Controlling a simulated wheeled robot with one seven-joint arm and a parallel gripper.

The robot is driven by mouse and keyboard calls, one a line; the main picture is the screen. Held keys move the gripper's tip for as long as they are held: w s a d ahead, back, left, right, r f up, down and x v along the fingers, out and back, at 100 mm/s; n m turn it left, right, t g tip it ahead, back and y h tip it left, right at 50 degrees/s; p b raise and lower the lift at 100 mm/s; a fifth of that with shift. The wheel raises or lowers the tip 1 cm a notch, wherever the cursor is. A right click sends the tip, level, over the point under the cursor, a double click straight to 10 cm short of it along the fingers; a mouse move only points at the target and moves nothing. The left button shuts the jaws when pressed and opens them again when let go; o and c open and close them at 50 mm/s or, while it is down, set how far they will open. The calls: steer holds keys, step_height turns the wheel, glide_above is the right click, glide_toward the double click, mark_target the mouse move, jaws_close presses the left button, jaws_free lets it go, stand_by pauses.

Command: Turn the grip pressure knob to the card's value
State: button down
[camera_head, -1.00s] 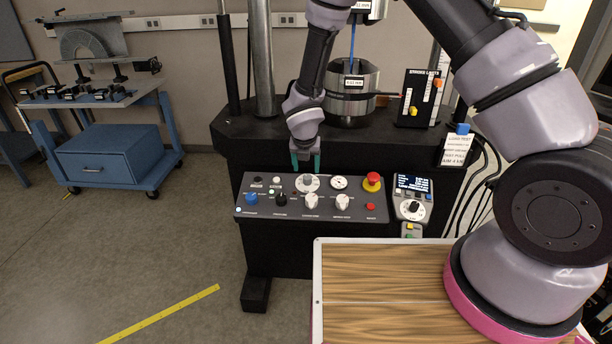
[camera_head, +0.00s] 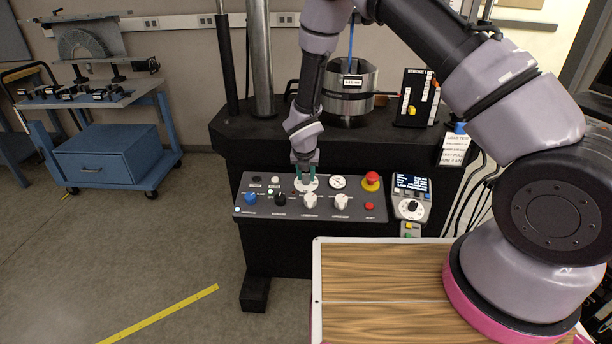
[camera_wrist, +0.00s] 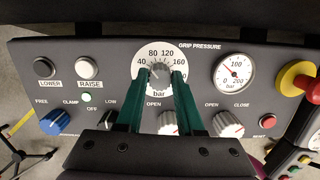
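The grip pressure knob (camera_wrist: 160,76) is a grey knob on a white round dial marked 40, 80, 120, 160 and bar. It sits at the upper middle of the sloped control panel (camera_head: 255,208). My gripper (camera_head: 305,176) has come down over this knob. Its green fingers stand on the knob's left and right sides and look closed against it in the wrist view. Its pointer is too small to read surely. A white card (camera_head: 455,149) with printed lines hangs at the right of the machine; its value is not legible to me.
A pressure gauge (camera_wrist: 234,74) and a red emergency button (camera_head: 371,181) are right of the knob. A blue knob (camera_wrist: 60,120), a black knob (camera_head: 280,199) and two pale knobs lie along the panel's front.

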steer(key=m, duration=0.3)
steer(key=shift+m+h, duration=0.3)
steer(key=shift+m, duration=0.1)
steer(key=m, duration=0.4)
steer(key=shift+a+m+g, duration=0.1)
steer(key=shift+m+g, duration=0.2)
steer(key=shift+m, duration=0.1)
steer(key=m, duration=0.3)
steer(key=shift+h, duration=0.3)
steer(key=shift+m+g, duration=0.4)
steer(key=shift+m, duration=1.7)
steer(key=c, duration=0.5)
jaws_free()
